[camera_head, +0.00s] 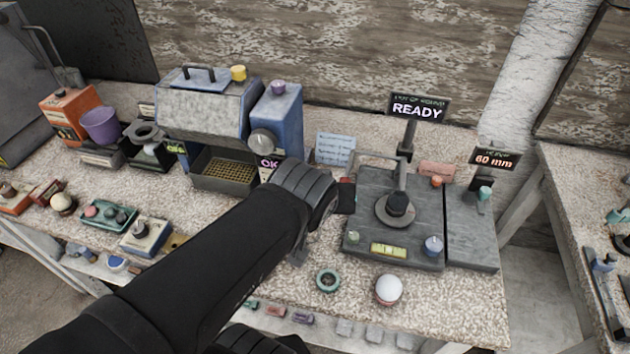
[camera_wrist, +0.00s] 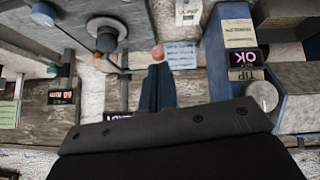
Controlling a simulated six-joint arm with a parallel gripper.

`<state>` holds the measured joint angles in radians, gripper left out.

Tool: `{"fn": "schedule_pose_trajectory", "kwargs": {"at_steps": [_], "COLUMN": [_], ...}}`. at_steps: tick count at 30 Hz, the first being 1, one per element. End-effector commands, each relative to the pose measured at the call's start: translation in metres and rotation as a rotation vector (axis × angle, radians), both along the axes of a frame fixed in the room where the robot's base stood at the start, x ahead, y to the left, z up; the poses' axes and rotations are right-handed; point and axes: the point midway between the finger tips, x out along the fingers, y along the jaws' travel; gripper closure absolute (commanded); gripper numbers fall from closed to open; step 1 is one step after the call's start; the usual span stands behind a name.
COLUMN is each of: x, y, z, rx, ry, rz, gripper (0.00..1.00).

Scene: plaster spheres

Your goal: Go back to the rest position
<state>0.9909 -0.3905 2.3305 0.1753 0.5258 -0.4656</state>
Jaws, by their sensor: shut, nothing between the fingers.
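My gripper (camera_wrist: 158,70) shows in the wrist view as two dark blue fingers close together, with nothing between them. In the head view my black arm reaches from the lower left to the middle of the bench, and its wrist hides most of the gripper. A white ball (camera_head: 388,290) sits at the bench's front, apart from my arm. A green ring (camera_head: 327,281) lies to its left. The grey station (camera_head: 375,235) with a dark knob (camera_head: 397,204) on a round disc stands to the right of my wrist.
A READY sign (camera_head: 417,108) and a 60 mm display (camera_head: 495,158) stand on posts at the right. A blue-grey machine (camera_head: 207,108) with a dial is behind my arm. A purple cup (camera_head: 101,126) and small trays crowd the left. Bare bench shows around the ring.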

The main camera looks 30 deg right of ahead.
Motion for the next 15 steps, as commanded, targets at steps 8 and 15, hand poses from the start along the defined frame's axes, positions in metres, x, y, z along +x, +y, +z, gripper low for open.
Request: {"fn": "schedule_pose_trajectory", "kwargs": {"at_steps": [8, 15], "x": [0.006, 0.021], "y": [-0.006, -0.023], "z": [-0.002, -0.007], "rx": [0.003, 0.002], "ry": [0.002, 0.002], "rz": [0.0, 0.001], "gripper": [1.0, 1.0]}}
